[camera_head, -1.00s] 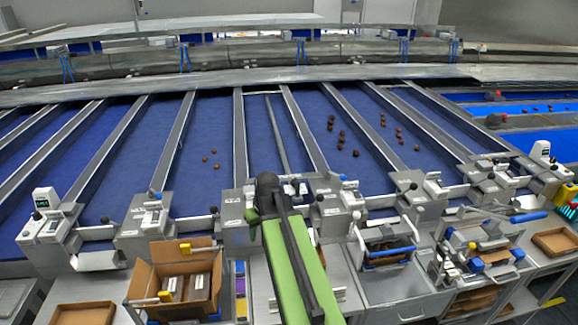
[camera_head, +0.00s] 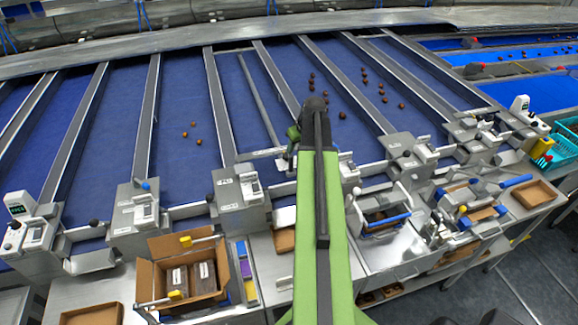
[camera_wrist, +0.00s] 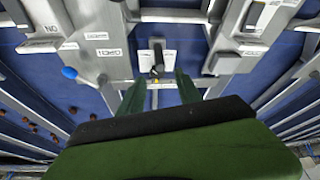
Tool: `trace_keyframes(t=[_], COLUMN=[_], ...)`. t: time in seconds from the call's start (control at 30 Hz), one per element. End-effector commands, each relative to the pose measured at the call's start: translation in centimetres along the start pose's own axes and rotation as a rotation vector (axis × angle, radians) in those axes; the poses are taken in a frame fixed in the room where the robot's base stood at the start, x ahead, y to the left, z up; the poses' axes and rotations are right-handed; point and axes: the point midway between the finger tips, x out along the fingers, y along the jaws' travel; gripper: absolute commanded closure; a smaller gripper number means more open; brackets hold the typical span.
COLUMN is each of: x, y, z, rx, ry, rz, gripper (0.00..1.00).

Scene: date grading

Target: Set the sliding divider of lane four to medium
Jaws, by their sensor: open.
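A thin grey rail, which looks like the sliding divider (camera_head: 259,100), runs along a blue lane left of my arm in the head view. A crosswise bar (camera_head: 260,153) lies near its front end. I cannot tell which lane is number four. My gripper (camera_head: 292,134) shows small and partly hidden beside the black arm end. In the wrist view the two green fingers of my gripper (camera_wrist: 160,88) are apart, with nothing held. A black knob (camera_wrist: 157,69) on a pale plate (camera_wrist: 146,56) shows between and just beyond the fingertips. Contact cannot be told.
Grey control boxes (camera_head: 240,198) with levers line the lane ends. A blue ball knob (camera_wrist: 69,72) is near the fingers in the wrist view. An open carton (camera_head: 146,280) stands front left. Brown dates (camera_head: 311,82) lie in the lanes to the right.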

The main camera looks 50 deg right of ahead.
Motion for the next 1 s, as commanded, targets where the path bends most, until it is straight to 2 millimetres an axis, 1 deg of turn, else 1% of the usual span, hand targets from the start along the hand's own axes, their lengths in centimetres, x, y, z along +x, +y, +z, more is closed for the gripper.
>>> trace_keyframes(t=[0.03, 0.4, 0.53, 0.6, 0.7, 0.93, 0.97, 1.0], x=[2.1, 10.3, 12.8, 13.7, 14.2, 13.9, 13.9, 13.9], y=[0.1, 0.0, 0.0, 0.0, -0.1, -0.1, -0.1, -0.1], z=[0.3, 0.3, 0.2, 0.2, 0.1, 0.0, 0.0, 0.0], rx=[-0.001, -0.001, -0.001, 0.000, 0.000, 0.000, -0.001, -0.001], ry=[0.000, -0.001, -0.001, -0.001, 0.000, 0.000, 0.000, 0.000], rz=[0.000, 0.000, -0.001, -0.001, -0.001, -0.001, -0.001, -0.001], gripper=[0.59, 0.59, 0.59, 0.59, 0.59, 0.59, 0.60, 0.65])
